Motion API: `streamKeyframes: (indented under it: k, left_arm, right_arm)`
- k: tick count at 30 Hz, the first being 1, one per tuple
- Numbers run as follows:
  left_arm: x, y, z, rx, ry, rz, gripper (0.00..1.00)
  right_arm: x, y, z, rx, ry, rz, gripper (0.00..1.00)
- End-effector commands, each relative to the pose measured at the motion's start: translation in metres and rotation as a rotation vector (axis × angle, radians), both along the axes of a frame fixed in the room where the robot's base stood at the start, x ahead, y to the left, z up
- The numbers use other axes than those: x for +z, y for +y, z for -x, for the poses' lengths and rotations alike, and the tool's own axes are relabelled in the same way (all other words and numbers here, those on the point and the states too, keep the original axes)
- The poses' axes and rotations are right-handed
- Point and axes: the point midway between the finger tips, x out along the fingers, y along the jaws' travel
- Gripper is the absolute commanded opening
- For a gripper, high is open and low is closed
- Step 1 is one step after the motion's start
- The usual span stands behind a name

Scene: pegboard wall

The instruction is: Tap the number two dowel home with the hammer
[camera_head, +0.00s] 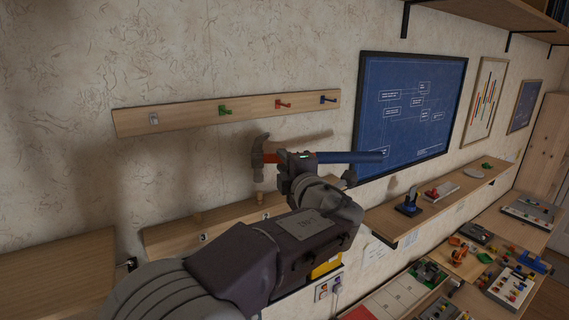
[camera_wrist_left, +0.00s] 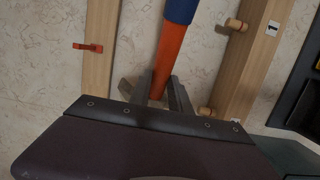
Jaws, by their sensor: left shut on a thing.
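My left gripper (camera_head: 297,165) is shut on the hammer (camera_head: 345,157) and holds it level in front of the wall. The hammer's metal head (camera_head: 258,157) points left, and its red and blue handle reaches right. In the left wrist view the orange-red handle (camera_wrist_left: 169,58) runs up between the fingers (camera_wrist_left: 157,93). A wooden dowel board (camera_head: 168,240) is on the wall below the hammer, partly hidden by my arm. The left wrist view shows two dowels (camera_wrist_left: 235,24) (camera_wrist_left: 207,112); the number two label is not readable.
A peg rail (camera_head: 180,118) with coloured hooks is above the hammer. A blue framed chart (camera_head: 425,90) hangs to the right. A wall shelf (camera_head: 440,205) with small items and a cluttered bench (camera_head: 515,232) are at the lower right. A wooden surface (camera_head: 55,275) is at the lower left.

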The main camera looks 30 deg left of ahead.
Motion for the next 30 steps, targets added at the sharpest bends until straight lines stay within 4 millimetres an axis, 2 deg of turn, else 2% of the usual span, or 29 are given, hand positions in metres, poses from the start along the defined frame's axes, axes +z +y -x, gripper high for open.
streamKeyframes:
  k: [1, 3, 9, 11, 15, 16, 26, 30]
  left_arm:
    - [0.007, -0.003, 0.002, -0.001, -0.003, -0.002, 0.0]
    - [0.008, -0.006, 0.004, -0.002, -0.002, -0.002, 0.0]
    - [0.003, -0.005, 0.004, 0.0, -0.003, -0.002, 0.0]
    - [-0.006, -0.005, 0.004, 0.0, -0.002, -0.002, 0.0]
    - [-0.044, -0.005, 0.004, 0.0, -0.001, -0.002, 0.0]
    - [-0.046, -0.005, 0.004, 0.0, -0.002, -0.002, 0.0]
    - [-0.038, -0.005, 0.004, 0.0, -0.003, 0.0, 0.0]
    - [-0.023, -0.005, 0.004, 0.0, -0.003, -0.001, 0.0]
  right_arm:
    - [0.006, 0.0, 0.0, 0.0, 0.0, 0.0, 0.78]
    - [0.009, 0.0, 0.0, 0.0, 0.0, 0.0, 0.78]
    - [0.005, 0.0, 0.0, 0.0, 0.0, 0.0, 0.78]
    - [-0.002, 0.0, 0.0, 0.0, 0.0, 0.0, 0.78]
    - [-0.029, 0.0, 0.0, 0.0, 0.0, 0.0, 0.78]
    - [-0.03, 0.0, 0.0, 0.0, 0.0, 0.0, 0.78]
    - [-0.022, 0.0, 0.0, 0.0, 0.0, 0.0, 0.78]
    - [-0.006, 0.0, 0.0, 0.0, 0.0, 0.0, 0.78]
